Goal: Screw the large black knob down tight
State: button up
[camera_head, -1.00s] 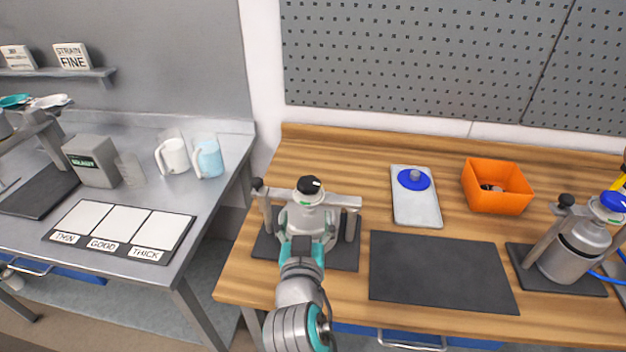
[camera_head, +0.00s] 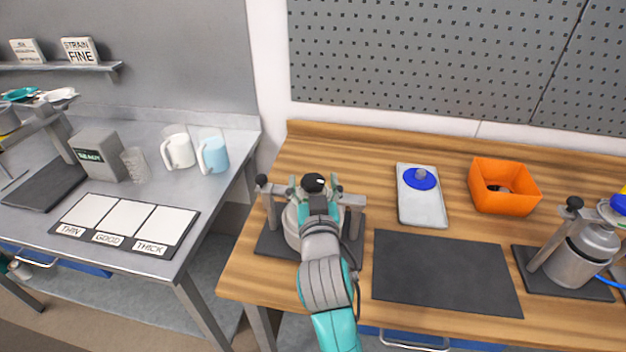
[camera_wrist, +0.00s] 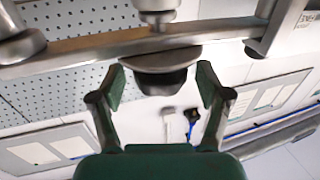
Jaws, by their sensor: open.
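The large black knob (camera_head: 314,182) sits on top of the clamp over a grey metal pot on the left dark mat (camera_head: 272,244) of the wooden bench. In the wrist view the dark knob (camera_wrist: 165,84) shows under a round metal flange and the clamp's crossbar (camera_wrist: 110,45). My gripper (camera_wrist: 162,92) is open, with one finger pad on each side of the knob and a visible gap to both. In the head view my gripper (camera_head: 318,200) is right at the knob and hides much of the pot and the bar's middle.
A smaller black knob (camera_head: 262,180) tops the clamp's left post. To the right are a white tray with a blue lid (camera_head: 419,179), an orange bin (camera_head: 504,187), a bare dark mat (camera_head: 440,272) and a second clamped pot (camera_head: 575,258). A grey table (camera_head: 190,270) stands left.

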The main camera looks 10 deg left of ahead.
jog(key=shift+w+a, duration=0.1)
jog(key=shift+w, duration=0.4)
jog(key=c, duration=1.2)
jog(key=shift+m+h, duration=0.8)
jog(key=shift+h, duration=0.4)
jog(key=o, duration=1.2)
